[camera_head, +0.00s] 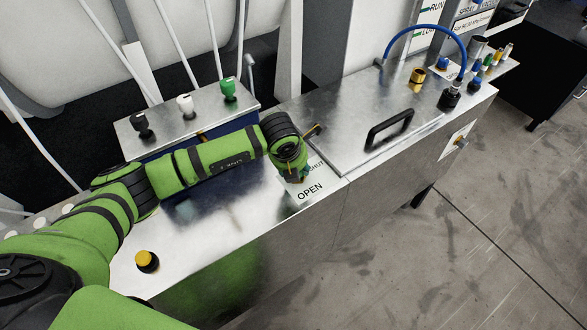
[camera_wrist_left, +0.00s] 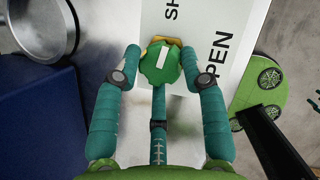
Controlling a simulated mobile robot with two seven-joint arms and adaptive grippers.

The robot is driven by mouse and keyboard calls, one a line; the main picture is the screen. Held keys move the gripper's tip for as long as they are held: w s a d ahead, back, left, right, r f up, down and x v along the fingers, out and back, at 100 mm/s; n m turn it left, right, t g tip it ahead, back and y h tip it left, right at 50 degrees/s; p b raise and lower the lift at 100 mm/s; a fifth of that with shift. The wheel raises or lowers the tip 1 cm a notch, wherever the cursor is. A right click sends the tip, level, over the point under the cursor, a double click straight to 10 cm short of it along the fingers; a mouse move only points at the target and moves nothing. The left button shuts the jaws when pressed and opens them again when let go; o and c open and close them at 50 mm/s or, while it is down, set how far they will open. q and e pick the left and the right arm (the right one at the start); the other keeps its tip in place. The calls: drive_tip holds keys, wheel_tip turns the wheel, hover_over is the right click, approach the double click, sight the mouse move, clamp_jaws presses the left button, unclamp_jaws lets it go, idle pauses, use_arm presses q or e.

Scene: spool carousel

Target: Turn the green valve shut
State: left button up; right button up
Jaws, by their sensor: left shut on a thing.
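The green valve (camera_wrist_left: 160,62) is a round, scalloped knob with a white bar mark, seen from above in the left wrist view. It sits on a brass-coloured part beside a white label plate (camera_wrist_left: 232,18) reading SHUT and OPEN, partly cut off there. The white bar runs nearly up and down in that view, its top end toward the SHUT lettering. My right gripper is not in view.
A blue box (camera_head: 181,142) with a metal top carries black, white and green knobs (camera_head: 228,88) behind my left arm. A black handle (camera_head: 390,129) stands on the steel cabinet top to the right. A yellow button (camera_head: 146,259) is at the near left.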

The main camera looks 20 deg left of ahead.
use_arm(q)
drive_tip(key=shift+w+d+r+n+y+b, duration=0.2)
drive_tip(key=shift+n+b, duration=0.1)
drive_tip(key=shift+n, duration=0.2)
drive_tip(key=shift+w+d+r+n+y+b, duration=0.15)
drive_tip(key=shift+n+b, duration=0.1)
drive_tip(key=shift+n, duration=0.25)
drive_tip(key=shift+s+f, duration=0.1)
drive_tip(key=shift+a+n, duration=0.15)
drive_tip(key=shift+n, duration=0.15)
drive_tip(key=o, duration=1.1)
drive_tip(key=shift+f, duration=0.15)
drive_tip(key=v, duration=1.2)
